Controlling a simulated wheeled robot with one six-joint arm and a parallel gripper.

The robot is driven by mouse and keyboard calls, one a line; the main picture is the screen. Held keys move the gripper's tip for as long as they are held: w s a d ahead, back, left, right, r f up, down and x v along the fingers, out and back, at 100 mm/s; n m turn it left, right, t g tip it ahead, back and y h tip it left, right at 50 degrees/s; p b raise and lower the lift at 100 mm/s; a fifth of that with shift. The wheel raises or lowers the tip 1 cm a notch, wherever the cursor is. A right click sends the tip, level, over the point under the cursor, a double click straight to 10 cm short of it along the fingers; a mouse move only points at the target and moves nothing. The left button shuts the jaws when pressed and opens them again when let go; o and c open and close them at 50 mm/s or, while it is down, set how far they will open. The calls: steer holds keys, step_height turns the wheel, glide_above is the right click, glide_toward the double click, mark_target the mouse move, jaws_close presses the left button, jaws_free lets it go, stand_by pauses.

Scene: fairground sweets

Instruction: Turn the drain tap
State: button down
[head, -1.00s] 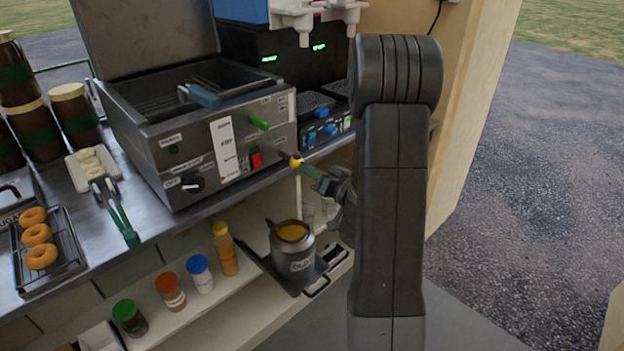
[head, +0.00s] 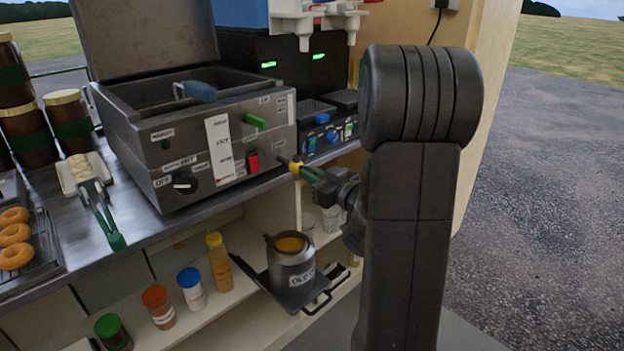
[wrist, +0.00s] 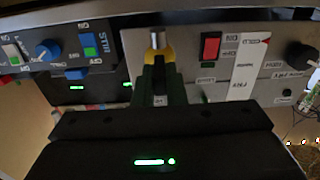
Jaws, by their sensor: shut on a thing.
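The drain tap (head: 295,167) is a small yellow-handled piece on a metal stub at the right end of the fryer's front. It also shows in the wrist view (wrist: 155,54), where it stands out from the metal panel. My gripper (head: 305,171) has green fingers and is shut on the drain tap. In the wrist view the fingers (wrist: 158,76) lie on either side of the yellow part and partly hide it. The fryer (head: 185,150) stands on the counter with its lid up.
A metal pot (head: 292,264) labelled as old oil stands on a dark tray (head: 262,283) below the tap. Bottles (head: 190,288) stand on the lower shelf. Green-handled tongs (head: 113,236) and doughnuts (head: 14,238) lie on the counter at left. A red switch (wrist: 210,47) is beside the tap.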

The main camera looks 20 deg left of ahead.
stand_by(0.3)
steer(key=c, duration=1.5)
jaws_free()
steer(key=p+v, duration=0.1)
steer(key=v, duration=1.2)
steer(key=shift+s+d, duration=0.2)
steer(key=shift+d, duration=0.15)
steer(key=shift+a, duration=0.1)
steer(key=b+x, duration=0.1)
steer(key=x, duration=1.2)
steer(key=shift+w+a, duration=0.2)
steer(key=shift+a, duration=0.1)
